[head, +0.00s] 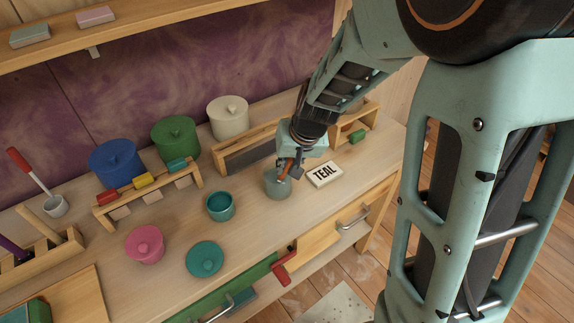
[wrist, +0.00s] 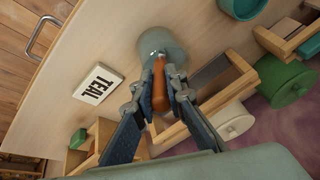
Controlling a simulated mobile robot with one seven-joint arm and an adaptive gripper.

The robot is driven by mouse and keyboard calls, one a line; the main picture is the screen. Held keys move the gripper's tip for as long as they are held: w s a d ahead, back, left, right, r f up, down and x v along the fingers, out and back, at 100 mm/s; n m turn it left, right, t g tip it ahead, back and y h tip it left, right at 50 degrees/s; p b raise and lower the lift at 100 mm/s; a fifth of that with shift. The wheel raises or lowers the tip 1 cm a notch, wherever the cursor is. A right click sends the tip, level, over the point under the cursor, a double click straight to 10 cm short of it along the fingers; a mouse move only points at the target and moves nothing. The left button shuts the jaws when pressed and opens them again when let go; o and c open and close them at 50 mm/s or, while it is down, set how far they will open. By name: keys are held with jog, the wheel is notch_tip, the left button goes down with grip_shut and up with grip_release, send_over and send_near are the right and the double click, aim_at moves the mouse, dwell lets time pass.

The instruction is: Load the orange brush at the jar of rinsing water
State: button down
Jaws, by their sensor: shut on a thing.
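My gripper (head: 288,165) is shut on the orange brush (wrist: 160,88), with its fingers on both sides of the handle. The brush also shows in the head view (head: 283,174), pointing down at the jar of rinsing water (head: 277,187). The jar is a greyish, see-through cup on the bench and also shows in the wrist view (wrist: 173,49). The brush's lower end appears to be within the jar's mouth; how deep it reaches I cannot tell.
A white TEAL card (head: 324,174) lies right of the jar. A teal cup (head: 220,206) stands to its left. A wooden rack (head: 150,196) with coloured pieces, lidded pots (head: 175,140) and a wooden box (head: 245,150) stand behind.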

jog(key=shift+r+p, duration=2.5)
jog(key=shift+r, duration=1.05)
